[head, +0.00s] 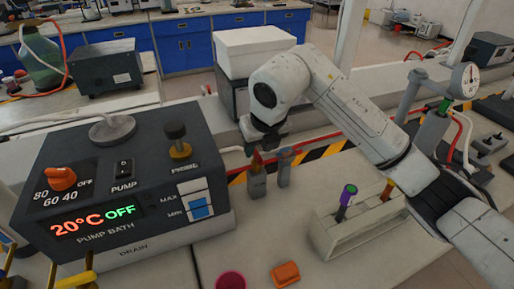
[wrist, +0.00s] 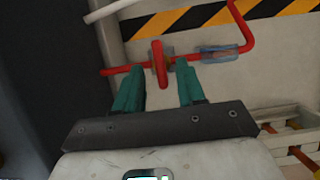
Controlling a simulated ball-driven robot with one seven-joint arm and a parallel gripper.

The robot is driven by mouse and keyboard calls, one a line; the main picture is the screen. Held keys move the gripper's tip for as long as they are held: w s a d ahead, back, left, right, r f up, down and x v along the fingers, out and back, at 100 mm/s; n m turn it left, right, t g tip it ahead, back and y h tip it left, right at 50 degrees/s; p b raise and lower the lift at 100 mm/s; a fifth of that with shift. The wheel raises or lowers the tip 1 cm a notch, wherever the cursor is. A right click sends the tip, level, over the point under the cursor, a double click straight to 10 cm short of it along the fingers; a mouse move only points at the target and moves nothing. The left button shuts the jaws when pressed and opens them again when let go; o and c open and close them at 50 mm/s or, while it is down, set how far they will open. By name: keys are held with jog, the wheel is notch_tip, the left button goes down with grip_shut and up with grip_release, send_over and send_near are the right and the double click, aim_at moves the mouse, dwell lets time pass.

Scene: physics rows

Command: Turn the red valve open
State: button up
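The red valve handle (wrist: 158,62) shows in the wrist view on a thin red pipe. Its bar stands up and down in the picture, across the line of the pipe. In the head view a small red-topped fitting (head: 257,160), which looks like the valve, stands on the bench just below my gripper (head: 268,146). In the wrist view my gripper (wrist: 160,72) is open, with its teal fingers on either side of the handle. A gap shows on both sides of it. Whether the fingertips reach down to the handle's height, I cannot tell.
The dark pump bath (head: 120,190) stands left of the valve. A second clear fitting (wrist: 220,53) sits right of it on the pipe. A pale rack with tubes (head: 350,230) stands at the right. An orange block (head: 286,273) and pink cup (head: 230,281) are in front.

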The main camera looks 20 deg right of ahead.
jog(key=shift+x, duration=0.95)
grip_shut()
